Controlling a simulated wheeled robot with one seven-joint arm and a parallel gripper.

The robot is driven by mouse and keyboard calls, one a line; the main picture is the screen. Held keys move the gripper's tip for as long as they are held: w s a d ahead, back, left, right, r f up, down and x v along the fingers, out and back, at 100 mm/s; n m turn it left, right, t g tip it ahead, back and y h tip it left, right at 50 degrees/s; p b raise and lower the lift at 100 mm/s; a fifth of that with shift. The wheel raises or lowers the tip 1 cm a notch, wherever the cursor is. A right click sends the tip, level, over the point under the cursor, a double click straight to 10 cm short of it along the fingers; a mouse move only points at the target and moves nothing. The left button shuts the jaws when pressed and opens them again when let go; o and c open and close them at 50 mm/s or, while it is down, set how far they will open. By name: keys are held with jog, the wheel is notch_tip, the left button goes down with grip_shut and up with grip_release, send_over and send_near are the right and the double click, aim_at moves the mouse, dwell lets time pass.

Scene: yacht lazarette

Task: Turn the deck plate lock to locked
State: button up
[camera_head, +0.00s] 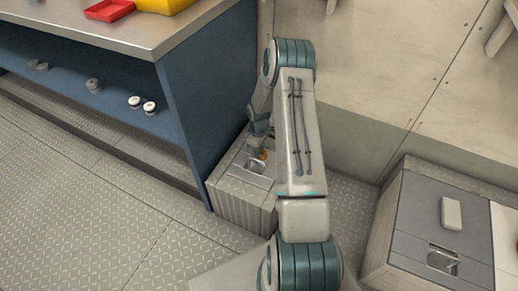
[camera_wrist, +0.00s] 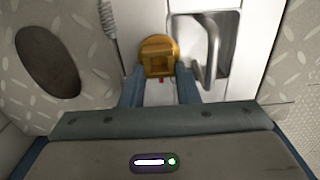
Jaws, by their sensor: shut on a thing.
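My gripper (camera_wrist: 160,85) is shut on the knob, one finger on each side. In the head view the knob is a small orange spot (camera_head: 263,154) on top of a low grey ribbed box (camera_head: 240,200), partly hidden by my arm. A recessed metal handle (camera_wrist: 211,50) lies just right of the knob in the wrist view. The lock's exact setting cannot be told.
A blue bench (camera_head: 205,85) with a grey top stands close left of the box. A red tray (camera_head: 109,9) and a yellow bin (camera_head: 165,4) sit on it. Another grey box (camera_head: 425,225) stands at the right. Patterned floor at the lower left is clear.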

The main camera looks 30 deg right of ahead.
jog(key=o, duration=1)
notch_tip(320, 180, up, 14)
jog(key=p, duration=0.4)
jog(key=shift+f, duration=0.1)
